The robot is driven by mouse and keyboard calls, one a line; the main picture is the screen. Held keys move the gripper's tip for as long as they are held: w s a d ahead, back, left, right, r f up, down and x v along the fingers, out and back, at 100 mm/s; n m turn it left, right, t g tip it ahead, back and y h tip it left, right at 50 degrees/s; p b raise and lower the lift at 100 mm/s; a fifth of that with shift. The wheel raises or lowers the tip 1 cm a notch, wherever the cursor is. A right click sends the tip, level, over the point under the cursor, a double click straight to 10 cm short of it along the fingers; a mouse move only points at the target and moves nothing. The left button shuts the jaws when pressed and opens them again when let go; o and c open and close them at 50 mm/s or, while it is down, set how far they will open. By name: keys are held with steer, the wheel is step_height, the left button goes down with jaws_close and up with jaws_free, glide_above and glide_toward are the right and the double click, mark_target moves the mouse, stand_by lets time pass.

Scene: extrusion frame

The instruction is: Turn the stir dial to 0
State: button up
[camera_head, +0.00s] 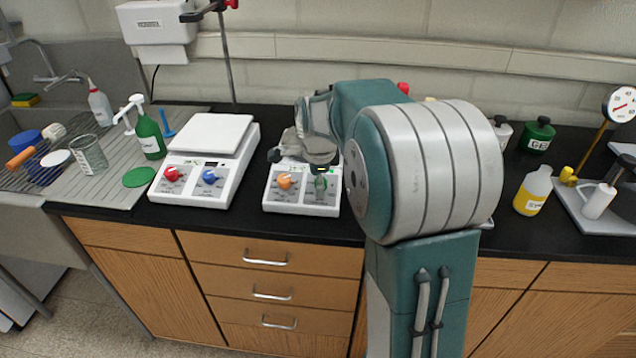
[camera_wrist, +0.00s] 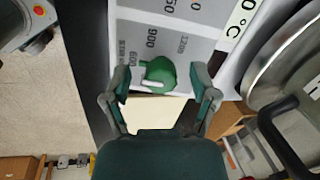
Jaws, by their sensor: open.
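The stir dial is a green knob on the sloped front panel of a small white hotplate (camera_head: 302,207). In the wrist view, the green dial (camera_wrist: 161,72) carries a white mark on its lower left side, and printed numbers 600, 900 and 1200 stand around it. The number at the mark cannot be read. My gripper (camera_wrist: 161,92) is open, with one finger on each side of the dial and visible gaps between. In the head view, the dial (camera_head: 320,184) shows just below my wrist, which hides much of the hotplate's top.
An orange knob (camera_head: 285,181) sits left of the green dial. A larger white device (camera_head: 207,160) with red and blue knobs stands to the left. A green bottle (camera_head: 150,137) and glass beaker (camera_head: 89,154) are by the sink. A yellow-filled bottle (camera_head: 533,192) stands right.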

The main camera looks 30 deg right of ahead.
steer(key=shift+w+f, duration=0.1)
steer(key=shift+f, duration=0.45)
steer(key=shift+d, duration=0.4)
steer(key=shift+c, duration=0.3)
jaws_close()
steer(key=shift+a, duration=0.1)
